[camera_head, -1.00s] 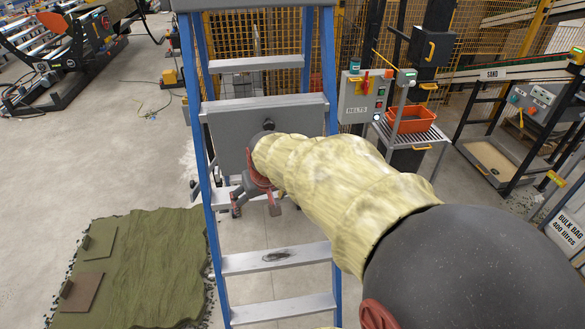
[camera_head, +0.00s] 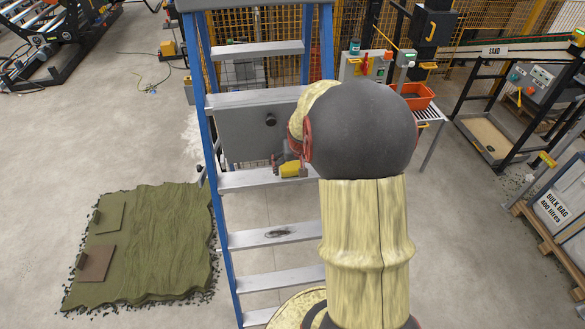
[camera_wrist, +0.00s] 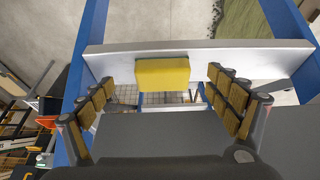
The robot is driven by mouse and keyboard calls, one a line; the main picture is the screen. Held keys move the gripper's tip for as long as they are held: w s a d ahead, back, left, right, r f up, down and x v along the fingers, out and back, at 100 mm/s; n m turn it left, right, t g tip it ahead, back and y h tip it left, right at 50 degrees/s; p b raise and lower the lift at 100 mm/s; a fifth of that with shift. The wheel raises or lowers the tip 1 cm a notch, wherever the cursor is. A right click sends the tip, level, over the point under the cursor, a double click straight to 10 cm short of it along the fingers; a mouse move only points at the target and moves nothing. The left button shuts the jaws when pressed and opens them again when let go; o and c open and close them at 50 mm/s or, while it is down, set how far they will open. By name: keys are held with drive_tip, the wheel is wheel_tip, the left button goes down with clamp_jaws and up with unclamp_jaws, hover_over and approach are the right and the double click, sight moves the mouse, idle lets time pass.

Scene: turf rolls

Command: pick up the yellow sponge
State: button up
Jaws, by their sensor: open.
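The yellow sponge (camera_head: 290,170) lies on a grey step (camera_head: 245,180) of the blue stepladder, partly covered by my gripper and arm in the head view. In the wrist view the sponge (camera_wrist: 162,72) is a flat yellow block with a greener top edge, in front of the step (camera_wrist: 225,60). My gripper (camera_wrist: 160,82) is open, with one padded finger on each side of the sponge and a gap on both sides. In the head view my gripper (camera_head: 283,160) is mostly hidden, close to the step.
The ladder's blue rails (camera_head: 222,220) flank the steps, with a grey panel (camera_head: 240,132) above the sponge's step. Green turf (camera_head: 160,240) lies on the floor at left. A control box and orange tray (camera_head: 418,97) stand behind at right.

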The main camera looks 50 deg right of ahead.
sight(294, 170)
drive_tip(key=x, duration=0.4)
drive_tip(key=shift+w+f+p, duration=0.2)
drive_tip(key=shift+w+p, duration=0.15)
drive_tip(key=shift+c, duration=0.6)
drive_tip(key=c, duration=1.1)
drive_tip(key=shift+r, duration=0.15)
drive_tip(key=shift+s+a+r+b, duration=0.15)
drive_tip(key=shift+s+a+b, duration=0.2)
drive_tip(key=shift+s, duration=0.15)
drive_tip(key=s+a, duration=0.3)
drive_tip(key=s, duration=0.1)
drive_tip(key=s+a+b, duration=0.1)
drive_tip(key=s+a, duration=0.3)
drive_tip(key=s+a+b, duration=0.1)
drive_tip(key=s+a, duration=0.3)
drive_tip(key=s, duration=0.1)
